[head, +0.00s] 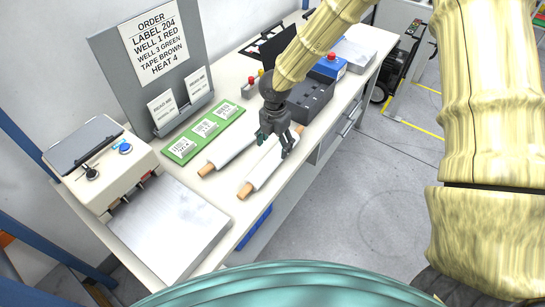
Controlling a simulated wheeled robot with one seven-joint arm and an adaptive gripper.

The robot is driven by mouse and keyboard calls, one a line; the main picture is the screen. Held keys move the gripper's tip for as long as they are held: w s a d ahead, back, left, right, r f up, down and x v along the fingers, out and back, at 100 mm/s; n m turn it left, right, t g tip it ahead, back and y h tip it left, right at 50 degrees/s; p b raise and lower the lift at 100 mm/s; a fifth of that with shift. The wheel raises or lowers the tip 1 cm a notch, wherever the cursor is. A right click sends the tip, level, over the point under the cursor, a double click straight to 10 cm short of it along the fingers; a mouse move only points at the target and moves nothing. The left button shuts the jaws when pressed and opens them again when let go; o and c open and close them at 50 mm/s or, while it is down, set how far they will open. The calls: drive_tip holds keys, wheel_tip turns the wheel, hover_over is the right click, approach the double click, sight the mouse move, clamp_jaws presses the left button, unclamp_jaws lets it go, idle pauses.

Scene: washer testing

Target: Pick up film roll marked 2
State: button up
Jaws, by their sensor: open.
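Two white film rolls with tan wooden ends lie side by side on the bench. One is the film roll nearer the wall (233,152); the other is the film roll nearer the front edge (264,170). I cannot read a number on either roll, so I cannot tell which is marked 2. My gripper (274,146) is open and points down at the right-hand part of the rolls. Its fingers overlap the front roll in the picture and partly hide it. I cannot tell whether they touch it.
A green board with several labels (190,145) lies behind the rolls. A flat metal plate (165,228) and a control box (97,170) stand at left. A dark block with slots (312,100) is close on the right. An order sign (155,40) stands at the back.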

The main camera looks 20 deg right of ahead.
sight(274, 153)
wheel_tip(274, 153, down, 2)
drive_tip(key=shift+f, duration=0.2)
drive_tip(key=shift+w+a+f+p, duration=0.1)
drive_tip(key=shift+f+p, duration=1.4)
drive_tip(key=shift+f, duration=1.15)
drive_tip(key=shift+c, duration=0.4)
drive_tip(key=c, duration=1.4)
drive_tip(key=shift+r, duration=0.15)
